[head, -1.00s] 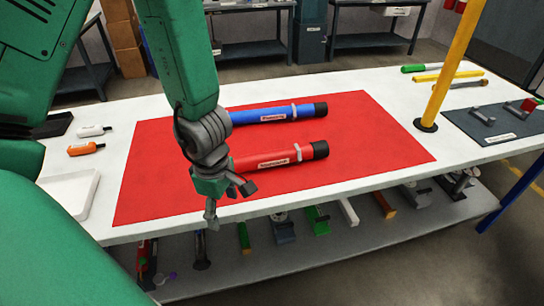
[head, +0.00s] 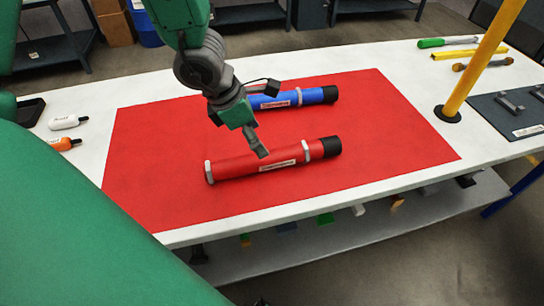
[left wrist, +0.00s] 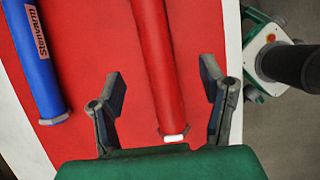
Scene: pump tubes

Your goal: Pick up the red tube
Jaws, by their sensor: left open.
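The red tube (head: 245,165) lies on the red mat (head: 390,120), with a black cap at its right end, grey bands and a white label. It also shows in the left wrist view (left wrist: 158,55). The blue tube (head: 315,96) lies behind it, roughly parallel, and shows at the left of the wrist view (left wrist: 35,60). My left gripper (head: 267,117) is open above the mat, and one finger overlaps the red tube in the head view. In the wrist view the red tube runs between the spread fingers (left wrist: 162,82). I cannot tell the height gap. My right gripper is not in view.
A yellow post (head: 475,70) stands on the table right of the mat. A dark board (head: 510,112) with small parts is at the far right. The mat in front of the red tube is clear.

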